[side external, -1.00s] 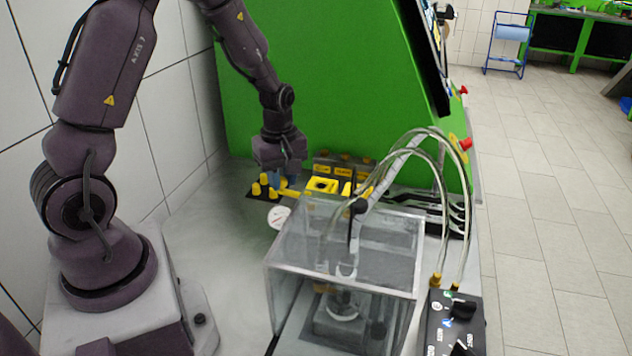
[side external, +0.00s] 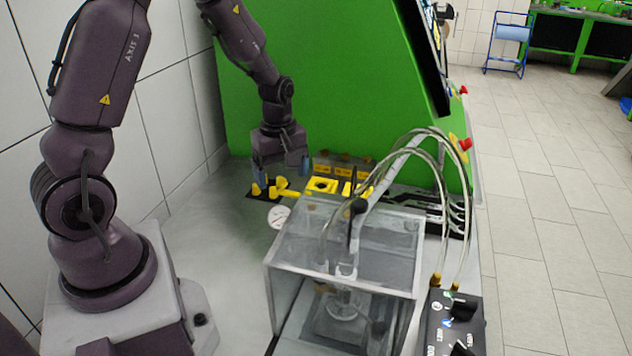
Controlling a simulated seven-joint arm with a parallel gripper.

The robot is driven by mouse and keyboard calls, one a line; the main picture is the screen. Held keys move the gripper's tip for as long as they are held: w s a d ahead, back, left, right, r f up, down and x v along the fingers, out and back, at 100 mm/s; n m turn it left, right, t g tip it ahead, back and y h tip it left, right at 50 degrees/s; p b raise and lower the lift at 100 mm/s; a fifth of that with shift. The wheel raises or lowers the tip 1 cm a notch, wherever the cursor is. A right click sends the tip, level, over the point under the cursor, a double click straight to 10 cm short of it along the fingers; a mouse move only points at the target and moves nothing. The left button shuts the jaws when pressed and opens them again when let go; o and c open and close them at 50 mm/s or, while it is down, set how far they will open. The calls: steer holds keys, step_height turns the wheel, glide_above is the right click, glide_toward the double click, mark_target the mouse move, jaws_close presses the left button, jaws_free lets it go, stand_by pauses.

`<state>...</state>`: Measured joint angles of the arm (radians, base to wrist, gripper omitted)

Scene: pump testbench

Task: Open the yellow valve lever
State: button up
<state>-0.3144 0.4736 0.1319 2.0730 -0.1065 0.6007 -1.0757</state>
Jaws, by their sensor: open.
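The yellow valve lever (side external: 290,193) appears to be among the low yellow parts on a dark plate (side external: 263,195), beside the green panel. Exactly which yellow piece is the lever is hard to tell at this size. My gripper (side external: 281,170) hangs pointing down just above these parts. Its bluish fingers are spread wide apart, one to the left and one to the right, with nothing held between them. I cannot tell whether a finger touches any yellow part.
A round white gauge (side external: 278,216) lies just in front of the yellow parts. A clear tank (side external: 345,270) with hoses (side external: 440,180) stands to the front right. Yellow blocks (side external: 322,186) sit to the right of my gripper. The grey bench at left is clear.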

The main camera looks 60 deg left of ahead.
steer(key=shift+r, duration=2.3)
steer(key=shift+s+m, duration=0.1)
steer(key=shift+m, duration=0.4)
steer(key=s+d+r+m+t, duration=0.5)
steer(key=s+d+r+m, duration=0.7)
steer(key=d+r+m, duration=0.2)
step_height(320, 180, up, 2)
steer(key=m, duration=0.3)
steer(key=shift+d+r+t, duration=0.15)
steer(key=shift+d+t, duration=0.15)
